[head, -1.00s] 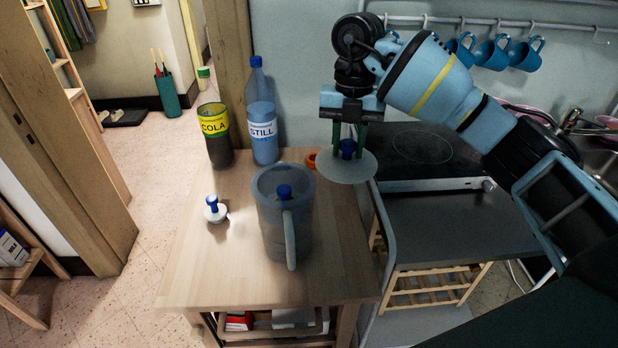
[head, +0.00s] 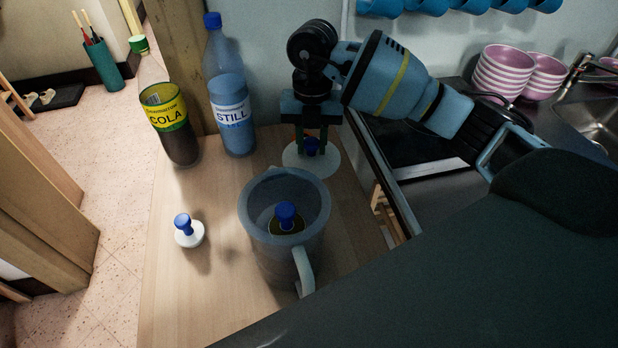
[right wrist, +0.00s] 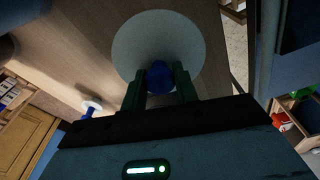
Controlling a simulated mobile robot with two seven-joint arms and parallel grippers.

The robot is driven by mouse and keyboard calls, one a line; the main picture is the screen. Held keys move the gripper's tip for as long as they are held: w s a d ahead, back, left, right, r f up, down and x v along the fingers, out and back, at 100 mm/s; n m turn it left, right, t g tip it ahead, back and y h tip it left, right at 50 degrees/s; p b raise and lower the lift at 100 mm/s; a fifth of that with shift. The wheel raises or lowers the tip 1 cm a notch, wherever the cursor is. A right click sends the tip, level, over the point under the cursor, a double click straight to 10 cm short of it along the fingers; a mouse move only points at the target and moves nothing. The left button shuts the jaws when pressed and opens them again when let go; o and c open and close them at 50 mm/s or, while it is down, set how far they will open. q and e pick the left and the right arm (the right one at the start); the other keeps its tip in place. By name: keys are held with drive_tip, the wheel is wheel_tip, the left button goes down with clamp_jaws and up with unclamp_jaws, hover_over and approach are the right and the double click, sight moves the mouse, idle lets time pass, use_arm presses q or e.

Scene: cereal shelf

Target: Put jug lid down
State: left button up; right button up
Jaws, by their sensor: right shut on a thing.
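My right gripper (head: 311,142) is shut on the blue knob of the jug lid (head: 328,164), a pale round disc. The lid is level at the table's back right, behind the jug; I cannot tell whether it touches the wood. In the right wrist view the lid (right wrist: 130,42) shows whole, its knob between the green fingers of my gripper (right wrist: 160,80). The grey-blue see-through jug (head: 256,235) stands upright and uncovered, its handle towards me. Something with a blue knob (head: 286,212) shows inside it. My left gripper is not in view.
A small white item with a blue knob (head: 189,236) stands left of the jug on the wooden table (head: 200,300). A cola container (head: 172,125) and a still-water bottle (head: 232,120) stand at the back left. Pink bowls (head: 500,72) stand on the counter at right.

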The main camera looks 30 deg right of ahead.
sight(312, 138)
drive_tip(key=shift+f, duration=4.65)
drive_tip(key=shift+f, duration=0.2)
drive_tip(key=o, duration=1)
drive_tip(key=shift+c, duration=0.2)
drive_tip(key=r, duration=0.4)
drive_tip(key=w+r, duration=0.1)
drive_tip(key=r, duration=0.7)
drive_tip(key=shift+w+d+r, duration=0.15)
drive_tip(key=shift+w+d, duration=0.05)
drive_tip(key=shift+d, duration=0.15)
